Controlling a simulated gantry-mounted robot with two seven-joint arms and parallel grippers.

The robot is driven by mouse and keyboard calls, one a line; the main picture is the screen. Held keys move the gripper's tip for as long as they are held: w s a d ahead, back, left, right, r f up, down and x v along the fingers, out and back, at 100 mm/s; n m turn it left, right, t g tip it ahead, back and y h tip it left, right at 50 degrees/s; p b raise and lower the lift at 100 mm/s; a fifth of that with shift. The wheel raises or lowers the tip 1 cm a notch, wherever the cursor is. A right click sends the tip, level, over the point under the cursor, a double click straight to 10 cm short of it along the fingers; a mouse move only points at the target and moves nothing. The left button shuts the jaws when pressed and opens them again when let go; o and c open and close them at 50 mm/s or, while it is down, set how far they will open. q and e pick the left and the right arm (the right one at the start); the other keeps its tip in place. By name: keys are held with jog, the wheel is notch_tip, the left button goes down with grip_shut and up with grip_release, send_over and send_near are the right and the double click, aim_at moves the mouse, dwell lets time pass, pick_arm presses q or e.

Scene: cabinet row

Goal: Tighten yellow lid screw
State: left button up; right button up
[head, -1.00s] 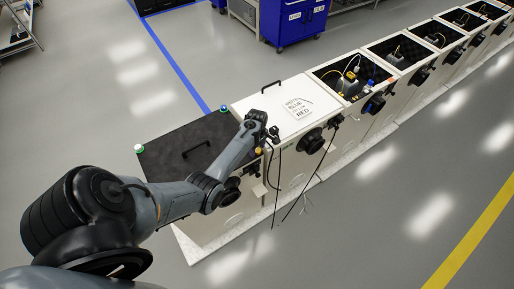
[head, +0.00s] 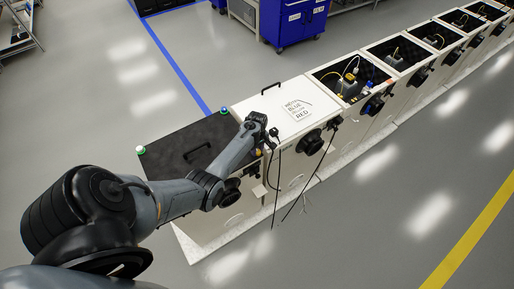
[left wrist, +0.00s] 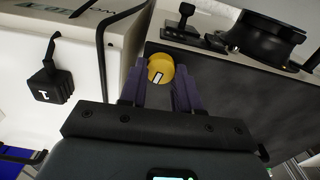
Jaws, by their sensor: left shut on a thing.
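The yellow lid screw (left wrist: 161,69) is a round yellow knob with a small white mark on top, at the corner of the dark lid (left wrist: 225,85) in the left wrist view. In the head view the dark lid (head: 180,140) covers the nearest cabinet, and the yellow screw (head: 259,153) is a small spot at its right corner. My left gripper (left wrist: 161,80) has its two purple fingers on either side of the screw and is shut on it. In the head view my left gripper (head: 257,136) reaches that corner. My right gripper is not in view.
A white-lidded cabinet (head: 285,105) stands beside the dark-lidded one, with a black handle (head: 271,86) and hanging black cables (head: 303,185). Green (head: 140,150) and blue (head: 223,110) knobs sit at other lid corners. Open cabinets continue to the right. The floor in front is clear.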

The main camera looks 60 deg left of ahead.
pick_arm(q)
jog(key=m+p, duration=0.2)
jog(key=m, duration=0.1)
jog(key=shift+r+m, duration=0.15)
jog(key=shift+m, duration=0.25)
jog(key=m+p, duration=0.1)
jog(key=m, duration=0.3)
jog(key=shift+w+m, duration=0.1)
jog(key=shift+m, duration=0.2)
jog(key=m+p, duration=0.1)
jog(key=m, duration=0.7)
jog(key=shift+d+p, duration=0.1)
jog(key=shift+p, duration=0.2)
jog(key=m, duration=0.4)
jog(key=shift+m, duration=0.3)
jog(key=m+b, duration=0.1)
jog(key=m, duration=0.2)
jog(key=shift+d+m, duration=0.1)
jog(key=shift+m, duration=0.2)
jog(key=m+b, duration=0.1)
jog(key=m, duration=0.3)
jog(key=shift+f, duration=0.2)
jog(key=m+b, duration=0.1)
jog(key=m, duration=0.3)
jog(key=shift+d+m+b, duration=0.1)
jog(key=shift+m+b, duration=0.2)
jog(key=shift+r+m, duration=0.1)
jog(key=shift+m, duration=0.2)
